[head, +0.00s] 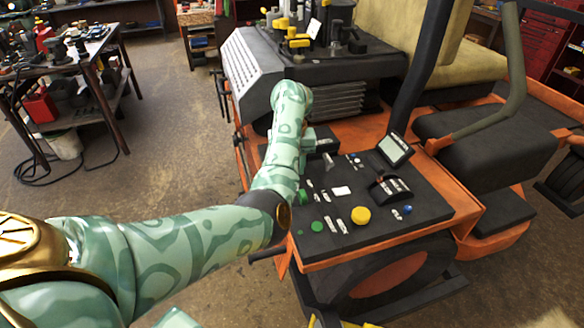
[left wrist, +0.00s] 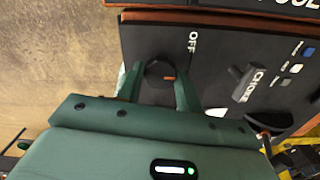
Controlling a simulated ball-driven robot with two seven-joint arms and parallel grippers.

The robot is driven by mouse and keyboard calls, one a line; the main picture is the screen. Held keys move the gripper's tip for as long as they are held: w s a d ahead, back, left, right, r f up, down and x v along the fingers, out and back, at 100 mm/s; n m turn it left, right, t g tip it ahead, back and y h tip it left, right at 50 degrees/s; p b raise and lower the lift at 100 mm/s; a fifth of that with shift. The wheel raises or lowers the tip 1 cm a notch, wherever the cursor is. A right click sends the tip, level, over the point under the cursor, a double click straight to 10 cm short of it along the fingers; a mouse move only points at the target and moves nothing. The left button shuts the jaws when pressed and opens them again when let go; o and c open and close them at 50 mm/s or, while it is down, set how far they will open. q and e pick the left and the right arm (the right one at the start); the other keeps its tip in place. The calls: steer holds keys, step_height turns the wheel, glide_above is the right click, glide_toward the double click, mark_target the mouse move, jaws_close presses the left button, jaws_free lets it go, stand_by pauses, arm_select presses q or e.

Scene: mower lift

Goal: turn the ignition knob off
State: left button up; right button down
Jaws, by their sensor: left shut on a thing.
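The ignition knob (left wrist: 158,73) is a round black knob with a small orange mark on its right side. It sits on the dark control panel (left wrist: 215,20), and the white OFF label (left wrist: 193,40) lies to its upper right. My left gripper (left wrist: 159,78) is shut on the knob, one green finger on each side. In the head view my left arm reaches over the panel (head: 400,225), and the gripper (head: 322,147) is at its far left part. The knob is hidden there. My right gripper is not in view.
The panel also carries a yellow knob (head: 360,215), green buttons (head: 316,226) and a tilted screen (head: 394,150). The mower's seat (head: 480,130) is at the right. A cluttered workbench (head: 75,60) stands far left, with open floor between.

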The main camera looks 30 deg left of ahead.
arm_select(q)
steer(key=n+b, duration=0.1)
steer(key=n, duration=0.2)
steer(key=shift+f+n+b, duration=0.1)
steer(key=shift+n+b, duration=0.95)
steer(key=shift+n, duration=0.75)
steer(key=shift+r, duration=0.2)
steer(key=o, duration=1)
step_height(320, 180, up, 16)
steer(key=p, duration=0.3)
steer(key=shift+r+p, duration=0.1)
steer(key=shift+p, duration=0.3)
